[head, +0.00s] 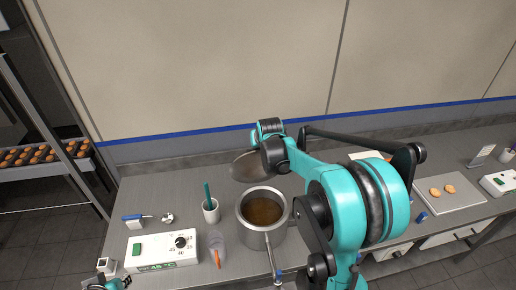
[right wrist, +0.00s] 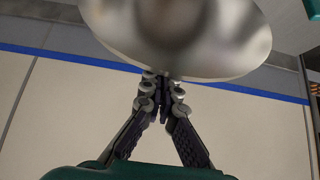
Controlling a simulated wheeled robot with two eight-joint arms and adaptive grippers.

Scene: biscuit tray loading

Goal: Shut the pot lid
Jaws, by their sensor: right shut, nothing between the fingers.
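The metal pot (head: 246,221) stands on the counter in the head view, open at the top, with brown liquid (head: 264,211) inside. Its round grey lid (head: 243,169) is raised and tilted behind the pot's mouth. In the right wrist view the lid (right wrist: 180,35) fills the top as a shiny disc. My right gripper (right wrist: 162,82) is shut and empty, its fingertips at the lid's edge; whether they touch it I cannot tell. In the head view its fingers are hidden by my arm and the lid.
Left of the pot are a white cup (head: 211,213) with a teal tool, a clear beaker (head: 218,246) and a white control box (head: 163,251). A tray (head: 460,198) with biscuits lies at the right. The wall runs behind the counter.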

